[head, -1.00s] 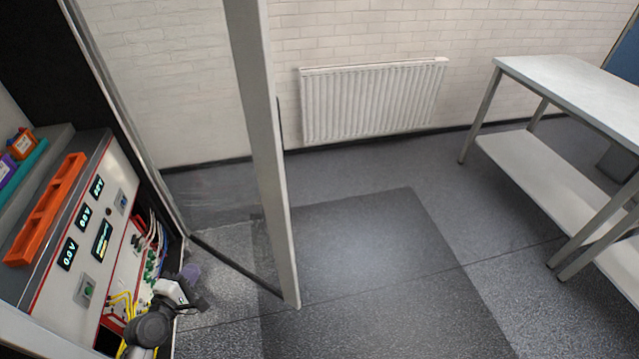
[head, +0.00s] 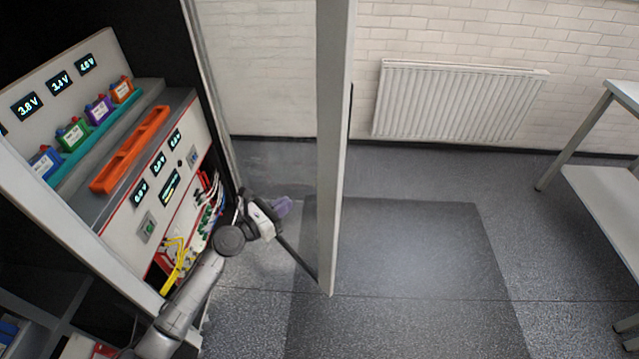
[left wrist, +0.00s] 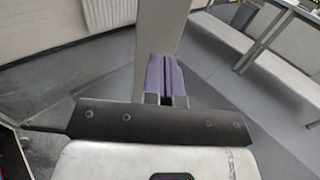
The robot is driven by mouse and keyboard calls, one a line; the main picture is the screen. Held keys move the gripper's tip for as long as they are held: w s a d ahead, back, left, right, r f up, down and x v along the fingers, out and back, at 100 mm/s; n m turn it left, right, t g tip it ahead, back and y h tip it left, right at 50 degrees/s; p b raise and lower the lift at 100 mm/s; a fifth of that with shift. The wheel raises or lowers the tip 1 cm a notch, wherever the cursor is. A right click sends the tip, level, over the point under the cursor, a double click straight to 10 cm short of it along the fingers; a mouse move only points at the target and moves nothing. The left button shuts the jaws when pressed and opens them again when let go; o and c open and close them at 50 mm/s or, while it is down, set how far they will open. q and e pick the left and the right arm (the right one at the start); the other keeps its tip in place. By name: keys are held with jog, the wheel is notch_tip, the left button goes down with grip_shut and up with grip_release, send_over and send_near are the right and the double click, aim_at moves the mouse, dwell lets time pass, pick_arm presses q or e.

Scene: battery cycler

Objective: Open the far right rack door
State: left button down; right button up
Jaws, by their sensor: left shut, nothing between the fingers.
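The far right rack door is a see-through panel with a pale grey frame. It stands swung out from the rack, and its free-edge post (head: 332,150) runs down the middle of the head view. My left gripper (head: 284,206) has purple fingers and is in front of the rack, on the rack side of that post. In the left wrist view the fingers (left wrist: 165,78) are together and empty, with the door post (left wrist: 160,28) behind them. I cannot tell whether they touch the door. My right gripper is in neither view.
The open rack (head: 62,158) at left holds battery cells, an orange tray (head: 130,150), displays and cables (head: 178,258). A radiator (head: 450,100) is on the back wall. A table (head: 612,190) stands at right. The floor between is clear.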

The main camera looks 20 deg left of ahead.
aim_at(326, 178)
pick_arm(q)
jog(key=b+x, duration=0.3)
jog(key=x, duration=0.8)
jog(key=shift+b, duration=0.3)
jog(key=shift+w+d, duration=0.3)
jog(key=shift+w, duration=0.25)
